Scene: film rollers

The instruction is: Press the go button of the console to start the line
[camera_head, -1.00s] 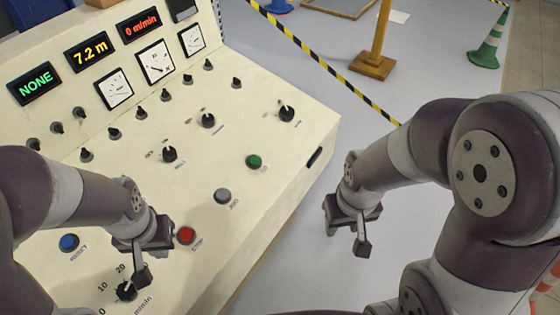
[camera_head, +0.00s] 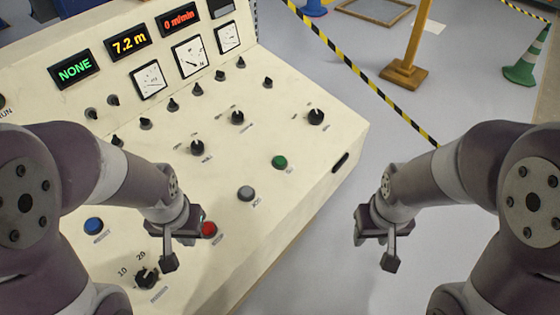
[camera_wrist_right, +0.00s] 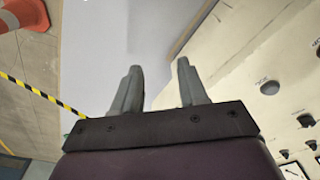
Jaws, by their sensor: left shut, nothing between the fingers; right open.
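The console (camera_head: 330,135) is a cream sloped panel on the left of the head view. Its green button (camera_head: 279,161), with a small label that looks like GO, sits near the panel's right edge. A grey button (camera_head: 246,193) and a red button (camera_head: 209,229) lie nearer to me. My left gripper (camera_head: 169,262) is shut and empty over the panel, just left of and below the red button. My right gripper (camera_head: 390,262) is open and empty beyond the console's right side, over the floor. Its separated fingers also show in the right wrist view (camera_wrist_right: 157,88).
A blue button (camera_head: 94,225), several black knobs, dials and displays reading NONE, 7.2 m and 0 m/min cover the panel. A yellow-black barrier tape (camera_head: 365,70), a yellow post (camera_head: 415,40) and a green cone (camera_head: 525,65) stand behind on the floor.

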